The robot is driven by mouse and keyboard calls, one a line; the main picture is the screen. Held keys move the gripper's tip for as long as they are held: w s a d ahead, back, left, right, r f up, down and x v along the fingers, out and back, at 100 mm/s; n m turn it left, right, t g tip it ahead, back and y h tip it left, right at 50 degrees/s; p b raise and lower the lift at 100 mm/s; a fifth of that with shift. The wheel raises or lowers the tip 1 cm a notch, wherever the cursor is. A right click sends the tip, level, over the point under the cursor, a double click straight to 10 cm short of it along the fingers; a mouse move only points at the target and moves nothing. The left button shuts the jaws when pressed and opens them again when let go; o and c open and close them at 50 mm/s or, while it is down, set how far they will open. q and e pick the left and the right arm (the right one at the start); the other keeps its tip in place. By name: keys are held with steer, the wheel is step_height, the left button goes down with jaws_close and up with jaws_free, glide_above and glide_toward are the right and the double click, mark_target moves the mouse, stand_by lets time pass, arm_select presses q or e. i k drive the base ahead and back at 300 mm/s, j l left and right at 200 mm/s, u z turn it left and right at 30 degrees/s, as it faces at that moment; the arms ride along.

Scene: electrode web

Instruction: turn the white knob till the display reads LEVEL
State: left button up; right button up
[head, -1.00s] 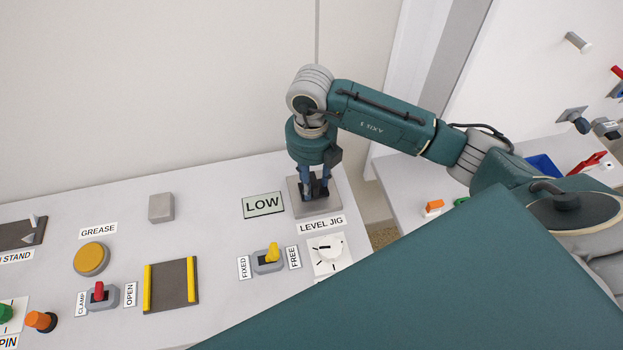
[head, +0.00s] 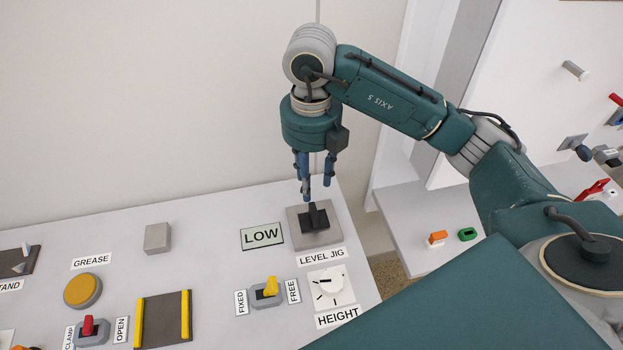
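The white knob (head: 327,286) sits on a white plate above the HEIGHT label, at the front right of the panel. The display (head: 262,236) reads LOW. The level jig (head: 314,226) is a grey square block with a black upright piece on it, behind the LEVEL JIG label. My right gripper (head: 315,193) points down just above the black piece. Its blue fingers are spread and hold nothing that I can see. My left gripper is not in view.
A yellow FIXED/FREE toggle (head: 268,288) stands left of the knob. A dark plate with yellow rails (head: 164,320), a yellow GREASE button (head: 83,290), a red CLAMP lever (head: 88,324) and a grey block (head: 157,238) lie further left. A wall stands behind.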

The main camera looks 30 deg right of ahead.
mark_target(331, 283)
steer(key=z, duration=0.95)
